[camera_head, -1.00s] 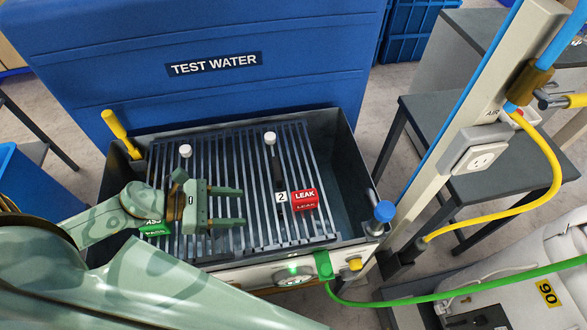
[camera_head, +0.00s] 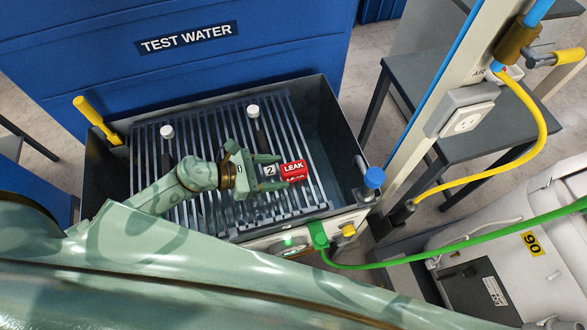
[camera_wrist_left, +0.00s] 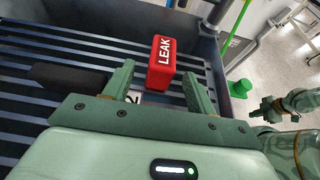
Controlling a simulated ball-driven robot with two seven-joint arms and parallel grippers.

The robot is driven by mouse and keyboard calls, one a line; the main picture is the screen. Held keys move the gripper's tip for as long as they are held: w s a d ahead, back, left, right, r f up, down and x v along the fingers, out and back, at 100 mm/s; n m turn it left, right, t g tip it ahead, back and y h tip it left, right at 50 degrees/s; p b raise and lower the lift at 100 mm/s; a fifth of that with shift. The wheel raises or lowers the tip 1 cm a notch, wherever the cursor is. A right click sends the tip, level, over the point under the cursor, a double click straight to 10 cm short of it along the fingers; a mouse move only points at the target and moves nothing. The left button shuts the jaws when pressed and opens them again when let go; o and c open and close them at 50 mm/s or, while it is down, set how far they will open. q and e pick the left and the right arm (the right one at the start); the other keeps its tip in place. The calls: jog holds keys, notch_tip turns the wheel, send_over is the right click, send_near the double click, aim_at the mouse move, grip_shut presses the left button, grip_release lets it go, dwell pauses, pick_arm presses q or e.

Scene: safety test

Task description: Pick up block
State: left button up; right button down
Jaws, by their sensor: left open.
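A red block labelled LEAK (camera_head: 294,171) lies on the slatted rack in the dark tray. It also shows in the left wrist view (camera_wrist_left: 161,63), just ahead of the fingertips and roughly between them. My left gripper (camera_head: 283,171) is open, its fingers pointing right toward the block, with nothing held. The same gripper shows in the left wrist view (camera_wrist_left: 158,74). I cannot tell whether a finger touches the block. A green arm with a gripper (camera_wrist_left: 256,108), apparently my right one, is small at the right edge of the left wrist view.
The dark tray (camera_head: 338,125) has raised walls. Two white-capped dark handles (camera_head: 253,111) and a yellow handle (camera_head: 95,117) are near its back. A blue knob (camera_head: 374,177) stands at its right corner. Green (camera_head: 420,258) and yellow (camera_head: 541,120) hoses run on the right.

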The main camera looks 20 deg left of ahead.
aim_at(281, 172)
pick_arm(q)
jog(key=x, duration=0.3)
jog(key=shift+d+r, duration=0.1)
jog(key=shift+s, duration=0.1)
jog(key=c, duration=1.1)
jog(key=shift+o, duration=0.2)
